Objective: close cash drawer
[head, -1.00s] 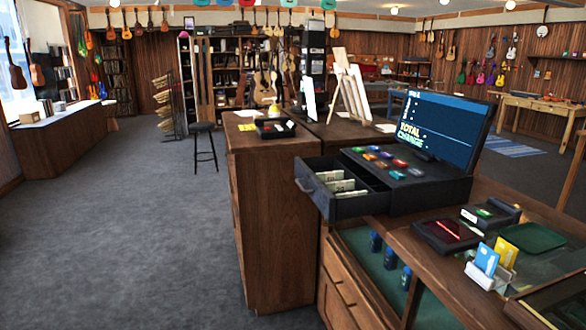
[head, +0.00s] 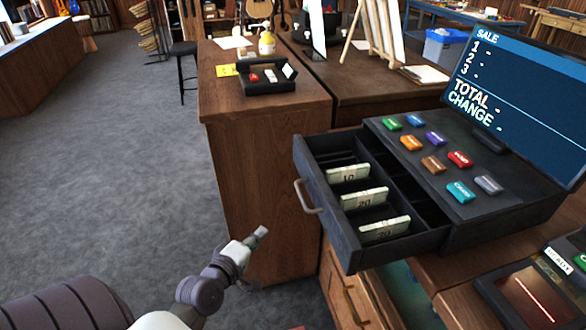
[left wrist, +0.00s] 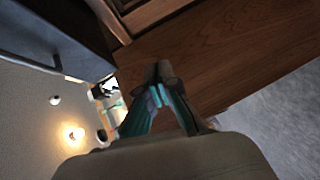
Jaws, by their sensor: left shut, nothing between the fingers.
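The cash drawer (head: 375,247) is black and stands open, pulled out to the left of the register base (head: 470,195). It has a metal handle (head: 307,196) on its front and holds several banknote bundles in slots. My left gripper (head: 262,232) is shut and empty, to the left of and lower than the drawer front, apart from it. In the left wrist view the closed fingers (left wrist: 158,70) show in front of wood panelling, with a dark edge at the upper left that may be the drawer. My right gripper is not in view.
The register has coloured keys and a screen (head: 505,100) reading TOTAL and CHANGE. A card reader (head: 530,300) lies at the lower right. A wooden counter (head: 265,170) with a black tray (head: 256,88) stands behind the gripper.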

